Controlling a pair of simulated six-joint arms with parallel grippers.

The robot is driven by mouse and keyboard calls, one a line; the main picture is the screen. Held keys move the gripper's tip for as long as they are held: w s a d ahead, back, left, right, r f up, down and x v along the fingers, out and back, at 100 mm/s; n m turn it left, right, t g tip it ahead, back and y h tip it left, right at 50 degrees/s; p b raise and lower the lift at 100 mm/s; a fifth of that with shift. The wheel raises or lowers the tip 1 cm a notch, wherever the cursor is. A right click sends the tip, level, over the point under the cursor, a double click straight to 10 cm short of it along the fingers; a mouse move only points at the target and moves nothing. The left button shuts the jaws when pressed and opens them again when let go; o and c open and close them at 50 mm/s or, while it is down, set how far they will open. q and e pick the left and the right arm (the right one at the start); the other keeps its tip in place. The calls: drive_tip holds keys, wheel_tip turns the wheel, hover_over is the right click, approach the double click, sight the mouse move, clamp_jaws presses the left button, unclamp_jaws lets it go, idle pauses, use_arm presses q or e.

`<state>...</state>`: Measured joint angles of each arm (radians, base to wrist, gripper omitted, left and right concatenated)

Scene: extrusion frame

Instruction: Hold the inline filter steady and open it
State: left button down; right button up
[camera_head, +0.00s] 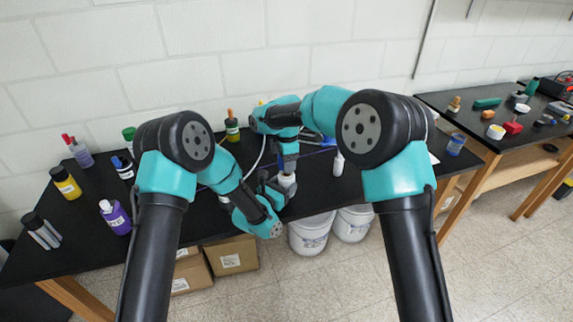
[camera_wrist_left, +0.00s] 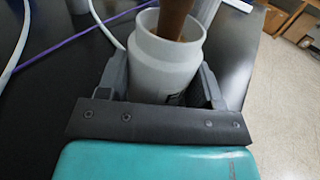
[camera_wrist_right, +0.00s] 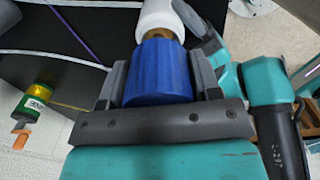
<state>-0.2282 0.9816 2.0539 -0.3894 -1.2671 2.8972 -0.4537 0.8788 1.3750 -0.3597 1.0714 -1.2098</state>
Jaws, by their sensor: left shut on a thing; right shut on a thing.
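The inline filter stands upright between my two grippers. My left gripper (camera_wrist_left: 161,78) is shut around its white housing (camera_wrist_left: 165,60), which also shows in the head view (camera_head: 286,182). My right gripper (camera_wrist_right: 161,76) is shut on its blue cap (camera_wrist_right: 162,68), above the housing. Cap and housing are apart; a brown core (camera_wrist_left: 177,18) shows in the gap and reaches into the housing's open mouth. The core also shows below the cap in the right wrist view (camera_wrist_right: 178,32). In the head view my right gripper mostly hides the cap.
Several bottles, including a purple one (camera_head: 115,217) and a yellow one (camera_head: 65,183), stand on the left of the black table. A green-and-yellow bottle (camera_head: 232,127) stands behind the arms. A white bottle (camera_head: 338,163) is right of the filter. Cables run across the tabletop.

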drive_tip(key=shift+r, duration=1.2)
use_arm(q)
drive_tip(key=shift+c, duration=0.9)
unclamp_jaws()
drive_tip(key=v, duration=1.2)
